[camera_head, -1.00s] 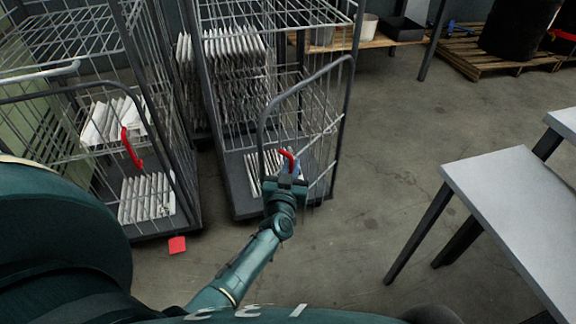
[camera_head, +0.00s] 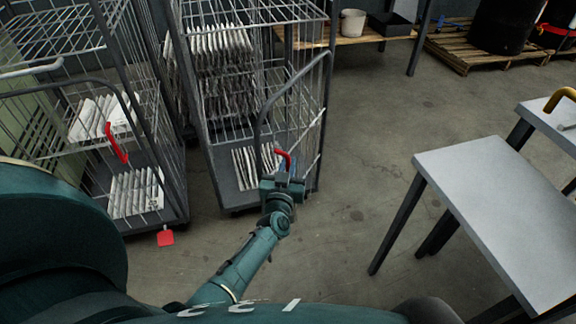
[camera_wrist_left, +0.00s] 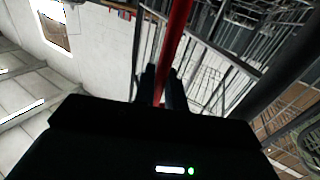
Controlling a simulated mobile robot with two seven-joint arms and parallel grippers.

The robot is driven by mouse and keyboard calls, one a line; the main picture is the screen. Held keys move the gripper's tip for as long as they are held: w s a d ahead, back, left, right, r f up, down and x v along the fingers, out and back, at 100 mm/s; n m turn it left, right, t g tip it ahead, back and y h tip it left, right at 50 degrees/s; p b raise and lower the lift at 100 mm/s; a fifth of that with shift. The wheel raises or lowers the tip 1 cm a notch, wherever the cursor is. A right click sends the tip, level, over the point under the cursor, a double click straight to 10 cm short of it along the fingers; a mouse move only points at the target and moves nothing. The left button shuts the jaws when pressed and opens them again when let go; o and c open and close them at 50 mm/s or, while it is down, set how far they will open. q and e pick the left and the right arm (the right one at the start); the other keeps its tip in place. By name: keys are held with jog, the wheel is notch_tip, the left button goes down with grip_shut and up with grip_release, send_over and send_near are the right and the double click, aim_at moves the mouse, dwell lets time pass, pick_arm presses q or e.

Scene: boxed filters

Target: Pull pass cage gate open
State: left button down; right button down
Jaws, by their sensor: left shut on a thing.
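The middle wire cage (camera_head: 207,100) holds white pleated filters on its shelves. Its gate (camera_head: 262,112), with a curved grey top rail, stands at an angle to the cage front, its right edge at the cage's right post. My left gripper (camera_head: 285,177) is shut on the gate's red handle (camera_head: 284,157), low on the gate. In the left wrist view the red handle (camera_wrist_left: 175,40) runs between the two dark fingers (camera_wrist_left: 162,88). The gripper hides the handle's lower part. My right gripper is not in view.
A grey table (camera_head: 490,190) stands at right. A pallet (camera_head: 455,52) and wooden shelf (camera_head: 345,40) are behind. Floor between cage and table is clear.

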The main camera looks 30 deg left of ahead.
pick_arm(q)
jog(key=c, duration=1.8)
grip_release()
